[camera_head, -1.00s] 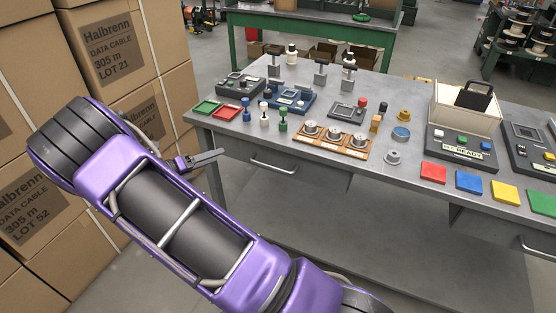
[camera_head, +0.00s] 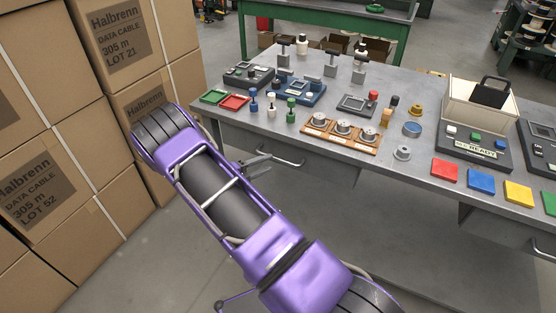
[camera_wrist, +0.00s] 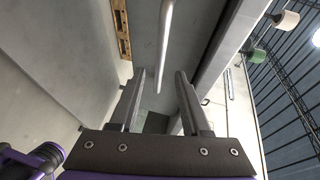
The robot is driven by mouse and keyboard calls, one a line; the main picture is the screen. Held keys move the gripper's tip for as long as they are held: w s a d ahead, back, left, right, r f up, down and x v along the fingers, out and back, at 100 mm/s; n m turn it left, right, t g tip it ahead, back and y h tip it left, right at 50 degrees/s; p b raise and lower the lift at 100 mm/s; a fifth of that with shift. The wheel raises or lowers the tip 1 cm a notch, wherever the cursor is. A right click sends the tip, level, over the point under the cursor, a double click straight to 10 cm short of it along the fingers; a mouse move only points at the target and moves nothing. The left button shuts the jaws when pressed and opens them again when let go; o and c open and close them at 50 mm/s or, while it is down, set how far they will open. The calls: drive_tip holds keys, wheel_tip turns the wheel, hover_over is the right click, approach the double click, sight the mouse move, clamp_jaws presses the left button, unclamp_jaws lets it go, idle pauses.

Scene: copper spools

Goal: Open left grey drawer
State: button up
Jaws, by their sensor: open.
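The left grey drawer (camera_head: 325,181) is under the left part of the grey workbench and looks shut. Its curved metal handle (camera_head: 288,162) is on the front. My gripper (camera_head: 262,160) is at the left end of this handle in the head view, partly hidden behind my purple arm. In the wrist view the handle (camera_wrist: 165,40) runs down from the top edge, and its near end appears between the two open fingers of my gripper (camera_wrist: 159,75). No finger visibly touches it. I cannot tell how deep it sits between them.
The grey workbench top (camera_head: 340,155) holds a wooden tray (camera_head: 365,145) of spools, coloured squares and devices above the drawer. Stacked cardboard boxes (camera_head: 60,150) stand close to the left of my arm. A second handle (camera_head: 540,250) is at the far right. Floor below the drawer is clear.

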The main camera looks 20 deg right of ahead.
sight(278, 158)
drive_tip(key=x, duration=0.6)
clamp_jaws()
idle(1.3)
